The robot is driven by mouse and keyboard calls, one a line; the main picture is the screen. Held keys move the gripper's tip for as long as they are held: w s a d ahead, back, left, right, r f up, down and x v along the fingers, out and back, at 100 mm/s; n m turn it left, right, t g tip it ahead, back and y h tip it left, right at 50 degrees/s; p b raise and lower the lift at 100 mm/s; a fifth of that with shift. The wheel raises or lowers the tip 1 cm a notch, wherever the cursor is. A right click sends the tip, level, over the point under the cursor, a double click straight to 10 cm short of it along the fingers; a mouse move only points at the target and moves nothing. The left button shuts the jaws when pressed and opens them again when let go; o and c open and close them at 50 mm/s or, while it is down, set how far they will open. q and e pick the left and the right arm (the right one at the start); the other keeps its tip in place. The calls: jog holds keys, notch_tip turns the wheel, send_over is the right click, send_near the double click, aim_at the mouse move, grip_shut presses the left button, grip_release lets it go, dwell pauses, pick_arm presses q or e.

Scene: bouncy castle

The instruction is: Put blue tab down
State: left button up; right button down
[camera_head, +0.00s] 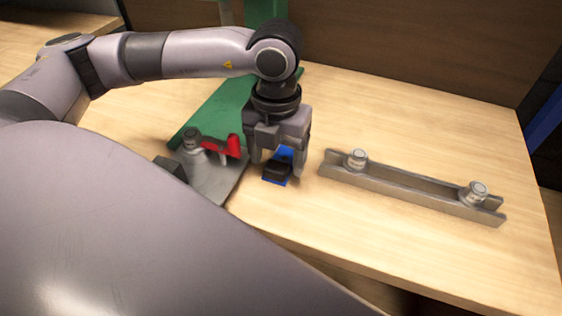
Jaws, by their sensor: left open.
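A small blue tab (286,153) with a black part (277,171) on it lies on the light wooden table between the fingers of my left gripper (276,168). The gripper points down with its fingers apart, one on each side of the tab. Whether a finger touches the tab cannot be told. The gripper hides part of the tab's far side. My right gripper does not show.
A grey metal channel (400,190) with two round knobs lies to the right. A green panel (215,112), a red piece (232,145) and a grey metal plate (215,182) lie close on the left. The table's right side (450,130) is clear. A wooden board stands behind.

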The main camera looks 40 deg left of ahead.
pick_arm(q)
jog(key=shift+f, duration=0.95)
jog(key=c, duration=1.2)
jog(key=shift+r, duration=0.1)
